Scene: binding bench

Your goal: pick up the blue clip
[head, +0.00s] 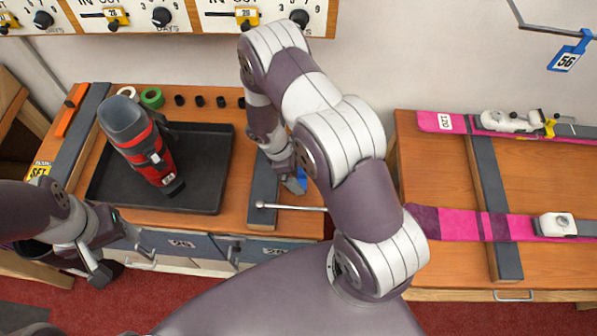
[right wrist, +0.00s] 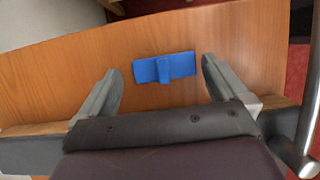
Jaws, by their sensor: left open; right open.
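The blue clip (right wrist: 165,67) lies on the wooden bench top in the right wrist view, a wide flat piece with a raised middle part. It sits between and slightly beyond my right gripper's fingertips (right wrist: 158,74), with clear wood on both sides and no visible contact. In the head view the clip (head: 301,179) shows only as a small blue patch beside my right gripper (head: 291,183), which partly hides it. My right gripper is open and empty. My left gripper (head: 118,262) is open and empty in front of the bench at the lower left.
A black tray (head: 208,165) holds a red and grey ski boot (head: 145,150). A grey strip (head: 263,190) and a metal rod (head: 290,207) lie near my right gripper. Pink skis (head: 470,224) lie on the right bench. A blue tag marked 56 (head: 568,57) hangs at upper right.

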